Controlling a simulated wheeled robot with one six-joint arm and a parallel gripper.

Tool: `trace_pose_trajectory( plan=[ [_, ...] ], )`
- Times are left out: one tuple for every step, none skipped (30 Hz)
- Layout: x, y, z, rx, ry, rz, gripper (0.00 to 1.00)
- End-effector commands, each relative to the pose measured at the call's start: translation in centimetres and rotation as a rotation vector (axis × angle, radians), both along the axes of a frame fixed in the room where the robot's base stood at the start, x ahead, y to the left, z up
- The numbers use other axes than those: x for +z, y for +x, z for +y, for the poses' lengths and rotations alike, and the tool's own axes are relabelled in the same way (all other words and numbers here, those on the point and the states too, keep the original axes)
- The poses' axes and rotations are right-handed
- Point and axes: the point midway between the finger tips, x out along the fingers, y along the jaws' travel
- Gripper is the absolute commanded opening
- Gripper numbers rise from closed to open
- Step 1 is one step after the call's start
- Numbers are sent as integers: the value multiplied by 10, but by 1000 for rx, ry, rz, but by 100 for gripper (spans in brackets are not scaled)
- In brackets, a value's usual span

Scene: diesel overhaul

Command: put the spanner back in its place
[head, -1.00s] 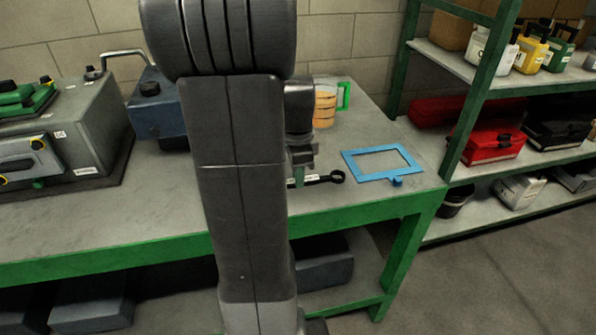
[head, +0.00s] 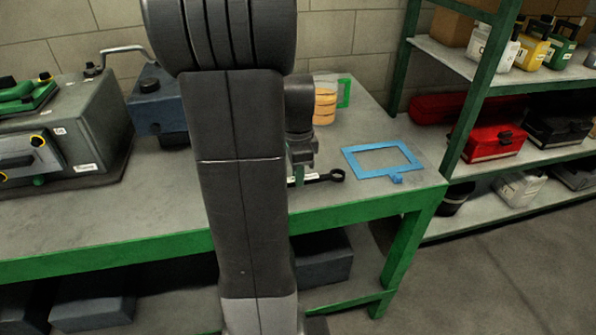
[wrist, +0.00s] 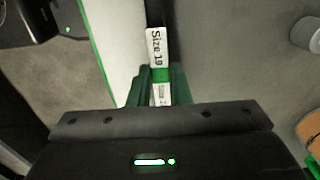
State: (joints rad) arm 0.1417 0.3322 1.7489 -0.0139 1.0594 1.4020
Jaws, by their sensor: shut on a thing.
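The spanner is dark, with a ring end (head: 337,175) that shows to the right of my arm in the head view. In the wrist view its white label (wrist: 157,48) reads "Size 19", and its dark shank runs up to the top edge. My gripper (wrist: 160,82) is shut on the spanner's handle, with the green fingers on both sides of the label. In the head view my arm hides most of the gripper and the spanner's other end. The spanner is low over the bench top; I cannot tell whether it touches. A blue rectangular frame (head: 350,163) lies right of the ring end.
The grey bench (head: 130,215) has a green edge. An orange cylindrical thing (head: 325,107) with a green handle stands behind the gripper. A grey machine (head: 70,140) and a blue box (head: 148,105) are at left. A green-posted shelf (head: 480,95) with cases stands at right.

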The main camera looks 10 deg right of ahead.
Motion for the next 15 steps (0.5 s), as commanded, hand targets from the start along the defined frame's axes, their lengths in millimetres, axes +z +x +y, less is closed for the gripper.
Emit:
trace_pose_trajectory(
  plan=[
    [-4, 0, 0, 0, 0, 0, 0],
    [-5, 0, 0, 0, 0, 0, 0],
    [-6, 0, 0, 0, 0, 0, 0],
    [-8, 0, 0, 0, 0, 0, 0],
    [-9, 0, 0, 0, 0, 0, 0],
    [-11, 0, 0, 0, 0, 1, 0],
    [-12, 0, 0, 0, 0, 1, 0],
    [-13, 0, 0, 0, 0, 1, 0],
    [-14, 0, 0, 0, 0, 0, 0],
    [-15, 0, 0, 0, 0, 0, 0],
    [-14, 0, 0, 0, 0, 0, 20],
    [-14, 0, 0, 0, 0, 0, 27],
    [-13, 0, 0, 0, 0, 0, 33],
    [-14, 0, 0, 0, 0, 0, 39],
    [-14, 0, 0, 0, 0, 0, 43]
  ],
)
